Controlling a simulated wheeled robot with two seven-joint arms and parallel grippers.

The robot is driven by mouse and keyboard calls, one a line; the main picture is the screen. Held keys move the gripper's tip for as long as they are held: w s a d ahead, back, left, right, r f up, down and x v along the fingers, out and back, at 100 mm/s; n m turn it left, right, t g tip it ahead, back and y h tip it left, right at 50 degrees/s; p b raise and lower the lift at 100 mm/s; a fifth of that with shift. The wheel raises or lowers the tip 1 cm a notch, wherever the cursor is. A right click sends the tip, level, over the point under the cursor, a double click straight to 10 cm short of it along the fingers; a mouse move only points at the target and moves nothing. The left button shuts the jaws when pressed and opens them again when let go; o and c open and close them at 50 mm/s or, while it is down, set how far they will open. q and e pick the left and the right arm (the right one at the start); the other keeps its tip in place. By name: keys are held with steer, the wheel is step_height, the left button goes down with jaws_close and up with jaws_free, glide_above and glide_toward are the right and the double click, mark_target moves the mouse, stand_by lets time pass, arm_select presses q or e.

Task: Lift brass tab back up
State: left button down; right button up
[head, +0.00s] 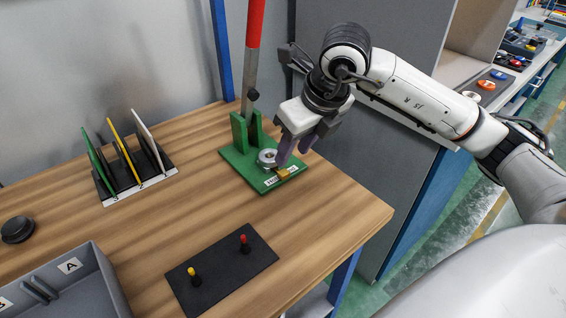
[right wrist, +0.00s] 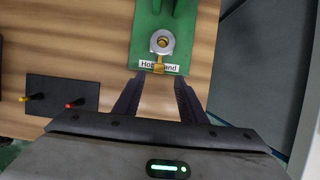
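The brass tab (head: 284,173) is at the front of the green stand's base (head: 237,163), beside a silver ring (head: 267,157). In the right wrist view the tab (right wrist: 159,67) points from the ring (right wrist: 162,42) toward my gripper and covers part of the white label (right wrist: 147,65). My right gripper (head: 295,150) is just above the right side of the base. In the right wrist view its fingers (right wrist: 158,96) are apart with nothing between them, and the tab is just beyond the tips. My left gripper is out of view.
A red-handled lever (head: 255,22) rises from the stand. A black plate with yellow and red pegs (head: 222,274) lies in front. A rack of coloured panels (head: 133,178) and a grey bin (head: 92,275) are at left. The table's right edge is close to the stand.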

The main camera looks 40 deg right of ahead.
mark_target(282, 171)
steer(key=x, duration=0.7)
steer(key=shift+f, duration=0.15)
steer(key=shift+a, duration=0.1)
jaws_close()
